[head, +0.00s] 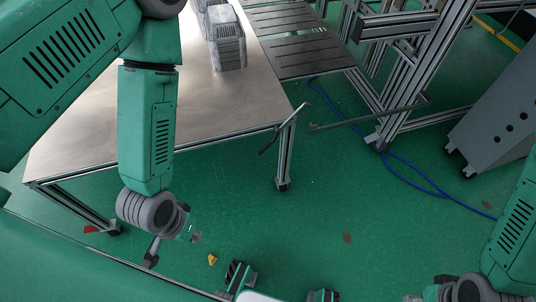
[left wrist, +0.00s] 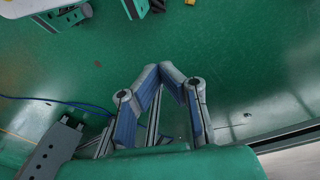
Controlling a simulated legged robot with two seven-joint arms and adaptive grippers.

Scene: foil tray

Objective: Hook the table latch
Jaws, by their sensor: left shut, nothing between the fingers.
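A dark latch handle (head: 269,141) sits at the right front corner of the metal-topped table (head: 90,150), with a thin rod running up and right from it. A long dark bar (head: 370,116) reaches from the aluminium frame towards that corner, its left end apart from the table. My left gripper (head: 192,235) hangs low, in front of the table and well left of the latch. In the left wrist view its fingers (left wrist: 166,72) are together and empty over bare floor. My right arm is at the lower right; its gripper is largely cut off by the bottom edge.
Grey ribbed blocks (head: 228,45) stand at the table's back. An aluminium frame (head: 415,65) and a grey cabinet (head: 500,115) stand right. A blue cable (head: 412,178) and a small yellow thing (head: 212,259) lie on the floor. The green floor (head: 330,200) between is mostly clear.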

